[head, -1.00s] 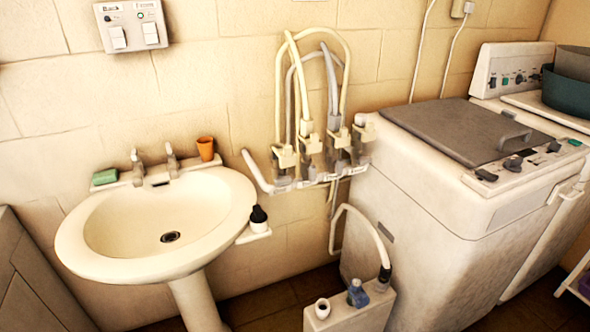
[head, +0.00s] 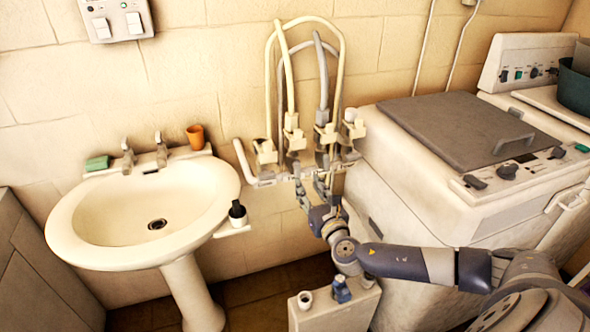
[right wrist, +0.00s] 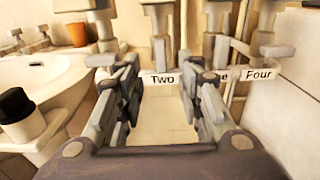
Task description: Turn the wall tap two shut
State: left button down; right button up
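Wall tap two (right wrist: 160,48) stands above the "Two" label (right wrist: 158,79) in the right wrist view, just beyond my fingers. In the head view, tap two (head: 293,137) is in the wall row with a hose rising from it. My right gripper (head: 318,180) is in front of and below the row. In the right wrist view its fingers (right wrist: 165,92) are spread apart with nothing between them. They partly cover tap one and the "Three" label. I cannot tell from these views how far tap two is turned. My left gripper is not in view.
Neighbouring taps three (right wrist: 211,45) and four (right wrist: 267,40) stand close on the right. The washbasin (head: 140,215) is left, with a dark-capped bottle (head: 237,212) on a side ledge. A washing machine (head: 430,205) is right. A pale box (head: 330,312) stands below my arm.

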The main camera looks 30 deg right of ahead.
aim_at(298, 170)
jog(key=x, duration=0.8)
jog(key=shift+w+d, duration=0.1)
jog(key=shift+w, duration=0.1)
jog(key=shift+c, duration=0.3)
grip_shut()
